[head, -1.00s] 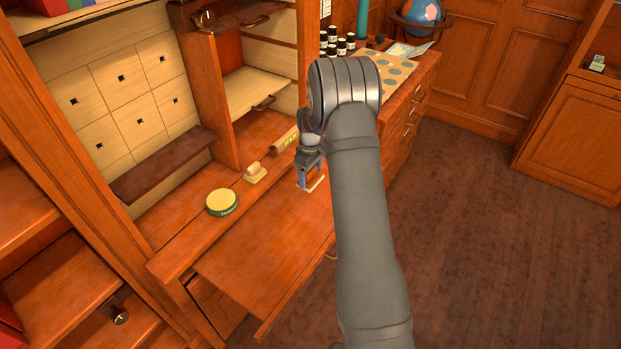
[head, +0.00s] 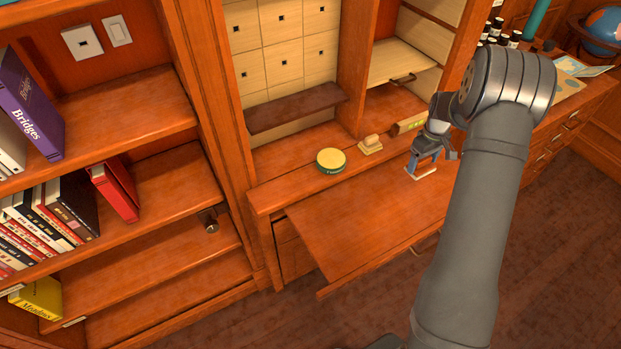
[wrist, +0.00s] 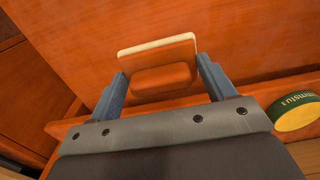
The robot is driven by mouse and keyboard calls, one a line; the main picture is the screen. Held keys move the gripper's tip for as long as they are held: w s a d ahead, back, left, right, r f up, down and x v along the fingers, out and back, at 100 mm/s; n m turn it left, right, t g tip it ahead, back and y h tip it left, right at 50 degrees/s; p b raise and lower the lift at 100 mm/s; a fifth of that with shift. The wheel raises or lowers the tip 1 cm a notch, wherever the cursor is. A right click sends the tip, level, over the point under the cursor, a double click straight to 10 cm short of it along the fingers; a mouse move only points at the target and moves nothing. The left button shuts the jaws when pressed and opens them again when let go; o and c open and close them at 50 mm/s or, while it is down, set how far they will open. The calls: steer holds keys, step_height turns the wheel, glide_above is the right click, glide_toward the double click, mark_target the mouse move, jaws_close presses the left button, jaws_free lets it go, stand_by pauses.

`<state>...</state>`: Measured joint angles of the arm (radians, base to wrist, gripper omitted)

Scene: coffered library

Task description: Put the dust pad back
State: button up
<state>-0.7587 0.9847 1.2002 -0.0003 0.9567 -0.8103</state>
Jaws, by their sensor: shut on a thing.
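My gripper (head: 421,166) is over the pulled-out wooden leaf (head: 350,215) of the desk. It is shut on the dust pad (head: 421,174), a flat piece with a cream edge. In the wrist view the dust pad (wrist: 157,50) has an orange-brown grip block, with one finger of my gripper (wrist: 165,82) on each side of it. I cannot tell whether the pad touches the leaf. A smaller cream block with a rounded top (head: 370,145) stands on the ledge behind, to the left.
A round green tin with a yellow top (head: 331,161) sits on the ledge left of the cream block. Bookshelves (head: 100,130) stand at left. The leaf's left part is bare.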

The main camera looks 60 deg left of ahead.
steer(key=s+a+r, duration=0.3)
steer(key=s, duration=0.7)
steer(key=s+a+r, duration=0.3)
steer(key=s+r, duration=0.1)
steer(key=s, duration=0.6)
steer(key=s+a+r, duration=0.3)
steer(key=s, duration=0.7)
steer(key=s+a+f, duration=0.2)
steer(key=s, duration=0.1)
steer(key=s+a+f, duration=0.2)
steer(key=s, duration=0.1)
steer(key=s+a+f, duration=0.2)
steer(key=a, duration=0.1)
steer(key=shift+s+f, duration=0.3)
steer(key=shift+s, duration=0.1)
steer(key=shift+s+a+f, duration=0.2)
steer(key=shift+f, duration=2)
steer(key=o, duration=0.5)
steer(key=shift+f, duration=0.15)
steer(key=o, duration=0.5)
steer(key=shift+c, duration=0.2)
